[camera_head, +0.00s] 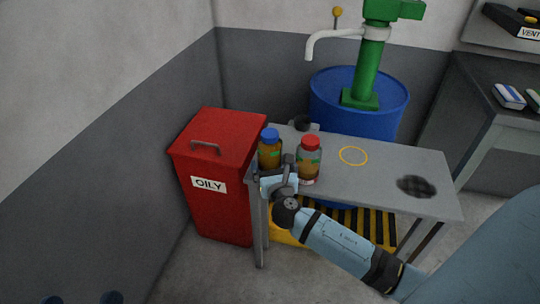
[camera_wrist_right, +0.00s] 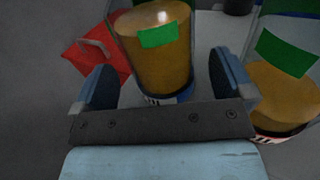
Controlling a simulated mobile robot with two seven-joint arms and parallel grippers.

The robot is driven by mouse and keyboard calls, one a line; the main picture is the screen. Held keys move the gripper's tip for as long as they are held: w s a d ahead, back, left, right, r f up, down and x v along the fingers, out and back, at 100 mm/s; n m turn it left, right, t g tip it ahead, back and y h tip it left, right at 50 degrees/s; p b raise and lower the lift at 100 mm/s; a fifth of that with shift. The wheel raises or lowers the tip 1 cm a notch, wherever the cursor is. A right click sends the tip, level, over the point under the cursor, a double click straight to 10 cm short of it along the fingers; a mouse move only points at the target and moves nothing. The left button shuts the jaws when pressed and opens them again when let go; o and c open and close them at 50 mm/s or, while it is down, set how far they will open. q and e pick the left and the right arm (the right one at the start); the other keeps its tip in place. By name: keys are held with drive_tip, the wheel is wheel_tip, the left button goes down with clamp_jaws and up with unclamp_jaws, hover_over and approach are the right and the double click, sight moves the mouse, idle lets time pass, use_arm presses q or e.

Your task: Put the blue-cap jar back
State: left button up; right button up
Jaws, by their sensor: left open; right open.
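The blue-cap jar (camera_head: 269,152), with amber contents and a green label, stands upright at the table's left end. The red-cap jar (camera_head: 309,160) stands just right of it. My right gripper (camera_head: 277,177) is low in front of the blue-cap jar. In the right wrist view my open fingers (camera_wrist_right: 160,85) lie on either side of that jar (camera_wrist_right: 155,65); its cap is out of frame and I cannot tell whether a finger touches it. My left gripper (camera_head: 82,299) shows only as two separated dark blue tips at the bottom left edge, away from the table.
The grey table (camera_head: 385,160) bears a yellow ring mark (camera_head: 353,155), a dark patch (camera_head: 416,187) and a small dark object (camera_head: 301,122). A red bin marked OILY (camera_head: 218,150) stands left; a blue drum (camera_head: 335,100) with a green pump (camera_head: 368,75) stands behind.

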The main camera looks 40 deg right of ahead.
use_arm(q)
drive_tip(key=shift+s+a+r+t+p, duration=0.15)
drive_tip(key=shift+r+t+p, duration=0.15)
drive_tip(key=shift+r+p, duration=0.45)
use_arm(e)
drive_tip(key=v, duration=0.8)
use_arm(q)
drive_tip(key=shift+s+r, duration=0.1)
drive_tip(key=shift+r, duration=0.05)
use_arm(e)
drive_tip(key=shift+s+a, duration=0.15)
